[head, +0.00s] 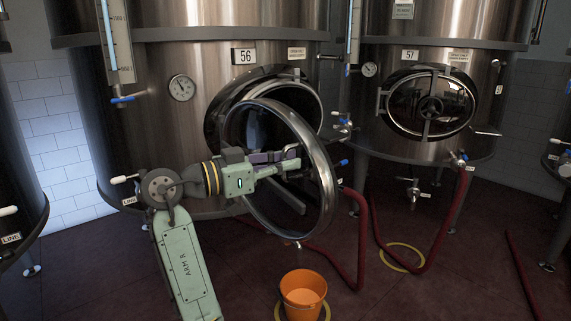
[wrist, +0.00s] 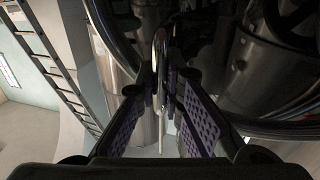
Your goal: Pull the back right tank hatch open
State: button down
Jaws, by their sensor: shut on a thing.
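The round steel hatch (head: 328,185) of tank 56 (head: 150,60) stands swung out from its oval opening (head: 215,125). My gripper (head: 290,160) reaches to the hatch from the left, in front of the tank. In the wrist view my gripper (wrist: 160,95) has its purple-padded fingers closed around a shiny metal bar (wrist: 160,45), which looks like the hatch handle. The fingers and arm hide part of the hatch in the head view. Tank 57 (head: 440,55), to the right, has its oval hatch (head: 405,105) closed.
An orange bucket (head: 303,293) stands on the floor below the open hatch. Red hoses (head: 362,240) run over the floor to the right. Valves (head: 342,127) stick out between the tanks. A gauge (head: 181,88) sits left of the opening. Floor at the lower right is partly clear.

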jog(key=c, duration=2)
grip_release()
jog(key=shift+o, duration=0.2)
jog(key=v, duration=1.2)
